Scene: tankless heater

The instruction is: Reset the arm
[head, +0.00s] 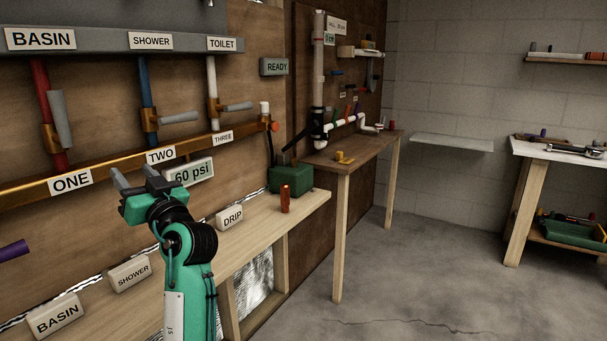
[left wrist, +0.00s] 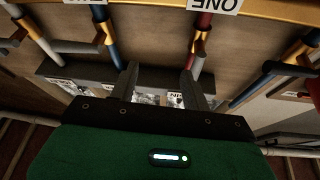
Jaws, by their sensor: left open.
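My left arm (head: 190,270), green and black, rises from the bottom of the head view. Its gripper (head: 126,170) is in front of the pipe board, below the copper manifold pipe (head: 110,167) and the TWO sign. The gripper is open, with nothing visible between its two grey fingers. In the left wrist view the open fingers (left wrist: 157,78) point at the board, which appears upside down, with a gap between them. The ONE sign (left wrist: 213,5) is at the top of that view. My right gripper is not in view.
Red, blue and white pipes with grey-handled valves (head: 61,120) hang above the manifold. A wooden bench (head: 265,222) below carries SHOWER, BASIN and DRIP blocks, a red cylinder (head: 285,198) and a green box (head: 290,178). A second wooden table (head: 365,150) stands behind. The floor at right is open.

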